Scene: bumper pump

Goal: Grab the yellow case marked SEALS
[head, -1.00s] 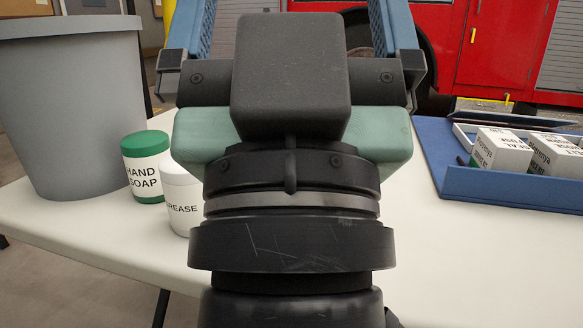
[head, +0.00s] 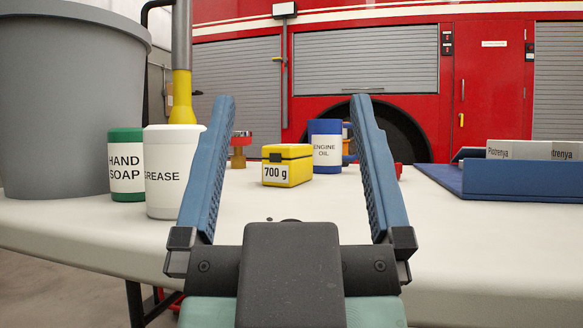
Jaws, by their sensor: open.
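A small yellow case (head: 288,169) with a dark latch stands on the white table, near the middle of the head view. Its visible label reads "700 g"; no SEALS marking shows on the sides I see. My gripper (head: 292,100) is open and empty, with its two blue fingers spread wide and pointing away from me. In the picture the case appears between the fingers, but it stands farther off, beyond them. Nothing covers the case.
A blue ENGINE OIL can (head: 325,146) stands just behind and right of the case. A red-topped brass part (head: 240,149) is behind left. GREASE (head: 172,184) and HAND SOAP (head: 126,178) jars and a grey bin (head: 72,100) stand left. A blue tray (head: 515,182) is right.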

